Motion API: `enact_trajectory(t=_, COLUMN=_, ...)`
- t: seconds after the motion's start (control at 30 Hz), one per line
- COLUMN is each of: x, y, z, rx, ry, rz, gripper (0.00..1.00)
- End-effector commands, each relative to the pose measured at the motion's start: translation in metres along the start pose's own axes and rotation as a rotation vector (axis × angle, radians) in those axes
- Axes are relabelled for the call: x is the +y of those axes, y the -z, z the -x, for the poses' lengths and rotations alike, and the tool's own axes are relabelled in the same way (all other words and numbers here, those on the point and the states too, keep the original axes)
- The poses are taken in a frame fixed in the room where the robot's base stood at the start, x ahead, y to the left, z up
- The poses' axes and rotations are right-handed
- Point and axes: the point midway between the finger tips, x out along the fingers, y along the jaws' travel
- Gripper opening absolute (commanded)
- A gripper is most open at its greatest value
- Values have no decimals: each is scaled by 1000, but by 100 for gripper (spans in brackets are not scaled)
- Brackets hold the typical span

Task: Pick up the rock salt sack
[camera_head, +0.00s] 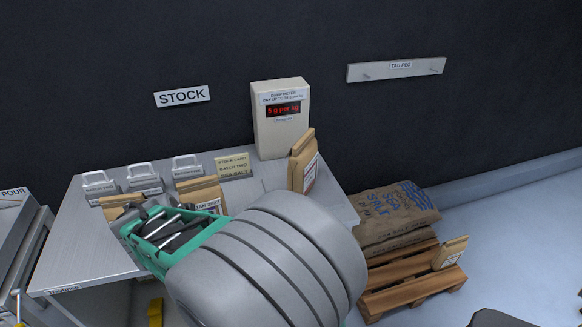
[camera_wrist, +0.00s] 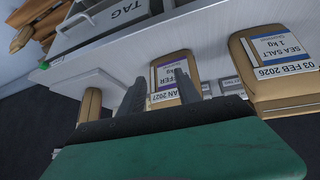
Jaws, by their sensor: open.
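No label that I can read says rock salt. A tan paper sack (camera_head: 201,190) with a white label stands on the steel table; in the wrist view a sack (camera_wrist: 171,60) has a purple-edged label ending "JAN 2027". My green gripper (camera_head: 165,232) is in front of the table sacks, open and empty. In the wrist view its dark fingers (camera_wrist: 158,93) point at the purple-labelled sack, the right one overlapping its label. Contact cannot be told. Another sack (camera_head: 112,202) is partly hidden behind my gripper. A sack labelled sea salt (camera_wrist: 265,88) is at the wrist view's right.
A pallet (camera_head: 400,285) with large sea salt sacks (camera_head: 397,208) and a small sack (camera_head: 451,252) stands right.

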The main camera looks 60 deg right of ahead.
Motion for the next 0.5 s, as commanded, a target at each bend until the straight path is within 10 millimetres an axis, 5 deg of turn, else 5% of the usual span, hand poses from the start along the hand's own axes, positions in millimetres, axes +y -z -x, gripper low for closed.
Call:
enact_trajectory(t=0.03, x=50, y=32, z=-28, rx=113, ry=-149, rz=-151, gripper=40)
enact_trajectory(t=0.1, x=123, y=76, z=-46, rx=341, ry=-329, rz=-317, gripper=40)
enact_trajectory(t=0.2, x=197, y=116, z=-42, rx=639, ry=-482, rz=-391, gripper=40)
enact_trajectory(t=0.3, x=226, y=134, z=-30, rx=814, ry=-530, rz=-371, gripper=40)
enact_trajectory(t=0.5, x=248, y=159, z=-34, rx=885, ry=-538, rz=-354, gripper=40)
